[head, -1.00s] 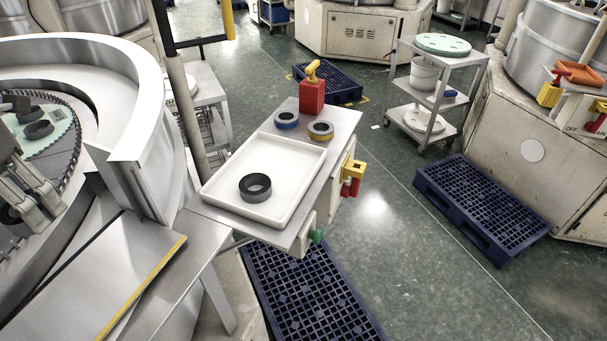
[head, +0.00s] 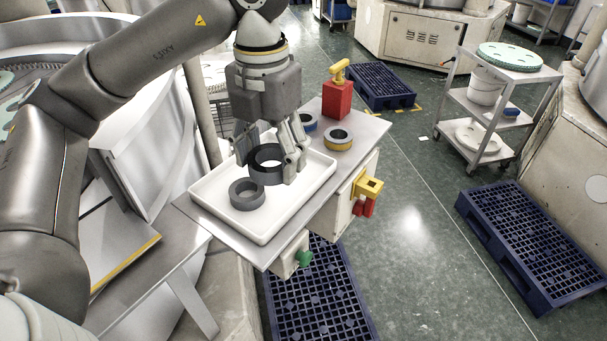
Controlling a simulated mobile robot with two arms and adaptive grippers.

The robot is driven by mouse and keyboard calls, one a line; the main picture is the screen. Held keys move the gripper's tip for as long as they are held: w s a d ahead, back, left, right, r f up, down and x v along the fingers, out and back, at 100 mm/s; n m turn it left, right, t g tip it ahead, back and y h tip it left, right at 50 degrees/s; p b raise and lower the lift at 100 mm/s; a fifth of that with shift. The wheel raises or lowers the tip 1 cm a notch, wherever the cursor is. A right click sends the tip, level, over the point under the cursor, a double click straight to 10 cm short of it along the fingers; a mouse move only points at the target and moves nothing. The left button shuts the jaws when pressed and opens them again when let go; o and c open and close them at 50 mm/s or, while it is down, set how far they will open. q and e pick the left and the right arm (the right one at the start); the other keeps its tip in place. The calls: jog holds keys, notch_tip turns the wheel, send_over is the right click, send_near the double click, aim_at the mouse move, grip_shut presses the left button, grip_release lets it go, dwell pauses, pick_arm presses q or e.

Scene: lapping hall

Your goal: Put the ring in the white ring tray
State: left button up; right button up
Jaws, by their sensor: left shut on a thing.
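A dark grey ring (head: 266,172) is held between the fingers of my left gripper (head: 268,162), which is shut on it. The gripper points down over the white ring tray (head: 264,234), so the ring is over the tray's inside. I cannot tell whether the held ring touches the tray floor. A second dark grey ring (head: 246,204) lies in the tray, just in front of and left of the held one. The gripper and arm hide part of the tray's far side. My right gripper is not in view.
Blue pallets (head: 318,300) lie on the floor. A steel cart (head: 500,120) stands at the right.

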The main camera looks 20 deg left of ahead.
pick_arm(q)
jog(key=shift+w+d+f, duration=0.1)
jog(key=shift+w+d, duration=0.05)
jog(key=shift+w, duration=0.15)
jog(key=w+a+f+p, duration=0.1)
jog(key=w+f, duration=0.1)
jog(key=w, duration=0.2)
jog(key=w+a+f+p, duration=0.1)
jog(key=w+f+p, duration=0.1)
jog(key=w+f, duration=0.1)
jog(key=w+f+p, duration=0.2)
jog(key=w+f, duration=0.1)
jog(key=w, duration=0.1)
jog(key=shift+w+a+f, duration=0.1)
jog(key=shift+w+a, duration=0.2)
jog(key=shift+a, duration=0.1)
jog(key=shift+w+a+f, duration=0.15)
jog(key=shift+w+f, duration=0.25)
jog(key=shift+f, duration=0.05)
jog(key=f+p, duration=0.2)
jog(key=f, duration=0.1)
jog(key=shift+w+p, duration=0.2)
jog(key=shift+p, duration=0.15)
jog(key=shift+f, duration=0.25)
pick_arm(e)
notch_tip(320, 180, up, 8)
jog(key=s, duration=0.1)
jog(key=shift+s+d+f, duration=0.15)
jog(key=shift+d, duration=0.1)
